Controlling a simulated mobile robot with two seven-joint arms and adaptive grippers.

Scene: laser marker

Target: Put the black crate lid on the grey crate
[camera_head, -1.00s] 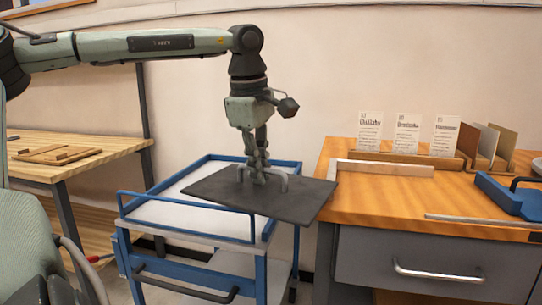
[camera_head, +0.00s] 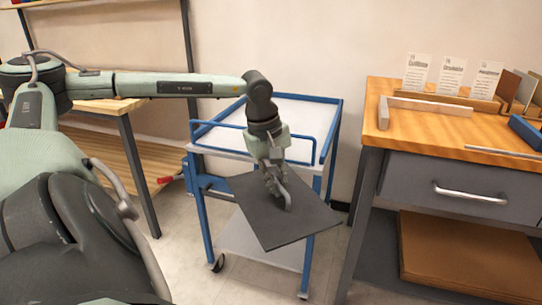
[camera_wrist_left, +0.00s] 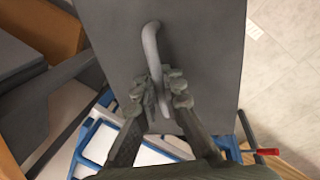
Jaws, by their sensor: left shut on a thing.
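The black crate lid (camera_head: 262,222) is a flat dark sheet with a grey bar handle (camera_head: 287,196) on top. My left gripper (camera_head: 273,184) is shut on the handle and holds the lid in the air in front of the blue trolley, tilted in the picture. The left wrist view shows the fingers (camera_wrist_left: 160,92) closed about the handle (camera_wrist_left: 152,48), with the lid's dark face (camera_wrist_left: 210,50) behind. I see no grey crate in these views. My right gripper is out of view.
A blue trolley (camera_head: 334,130) with a white top stands behind the lid. To the right is a wooden-topped bench (camera_head: 420,122) with a grey drawer (camera_head: 430,172) and a brown board (camera_head: 465,260) below. A wooden table (camera_head: 98,106) is at left. Some floor shows between them.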

